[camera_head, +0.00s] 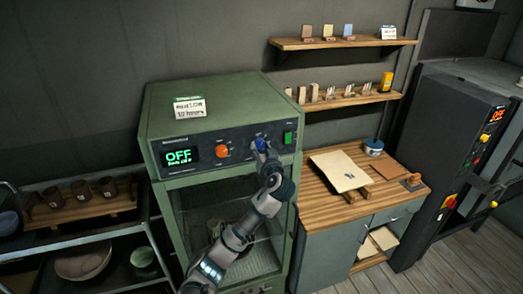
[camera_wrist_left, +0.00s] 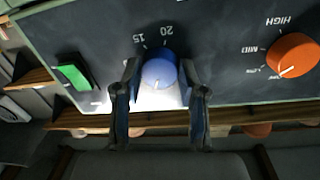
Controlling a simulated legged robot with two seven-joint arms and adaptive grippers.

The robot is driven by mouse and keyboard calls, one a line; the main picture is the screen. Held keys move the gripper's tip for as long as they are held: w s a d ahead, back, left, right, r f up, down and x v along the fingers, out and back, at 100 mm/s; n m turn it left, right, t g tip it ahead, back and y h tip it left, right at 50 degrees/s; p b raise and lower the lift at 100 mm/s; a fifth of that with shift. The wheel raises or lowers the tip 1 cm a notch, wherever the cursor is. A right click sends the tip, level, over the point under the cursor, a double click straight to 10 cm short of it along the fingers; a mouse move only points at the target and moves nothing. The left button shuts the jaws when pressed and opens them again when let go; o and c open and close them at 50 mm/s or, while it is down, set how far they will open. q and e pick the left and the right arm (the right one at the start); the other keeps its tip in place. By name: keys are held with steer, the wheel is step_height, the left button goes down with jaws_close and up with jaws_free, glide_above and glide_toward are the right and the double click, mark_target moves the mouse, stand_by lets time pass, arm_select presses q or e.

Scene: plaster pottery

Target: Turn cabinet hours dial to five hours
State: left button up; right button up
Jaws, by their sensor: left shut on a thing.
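The green cabinet (camera_head: 165,124) has a dark front panel with a lit green display (camera_head: 179,156) reading OFF. The blue dial (camera_head: 261,143) sits right of the orange dial (camera_head: 222,151). My left gripper (camera_head: 262,153) reaches up to the blue dial from below. In the left wrist view, where the panel appears upside down, the blue dial (camera_wrist_left: 160,68) is between the two fingers of my left gripper (camera_wrist_left: 159,80), shut on it. Its white mark points toward the picture's bottom; numbers 15 and 20 show above it. Other numbers are hidden or unclear. My right gripper is not in view.
A green switch (camera_head: 288,138) is right of the blue dial. A small written card (camera_head: 189,107) stands on the cabinet. A wooden worktop (camera_head: 318,211) with a board is at right, shelves above it. A rack (camera_head: 98,240) with cups and bowls is at left.

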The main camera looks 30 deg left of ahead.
arm_select(q)
steer(key=shift+m+p, duration=0.65)
steer(key=shift+m, duration=0.55)
steer(key=shift+m+p, duration=0.5)
steer(key=shift+m, duration=0.6)
steer(key=shift+d, duration=0.1)
steer(key=o, duration=1.1)
steer(key=shift+o, duration=0.2)
steer(key=shift+d, duration=0.1)
steer(key=v, duration=1.2)
steer(key=shift+w+d, duration=0.2)
steer(key=shift+w, duration=0.05)
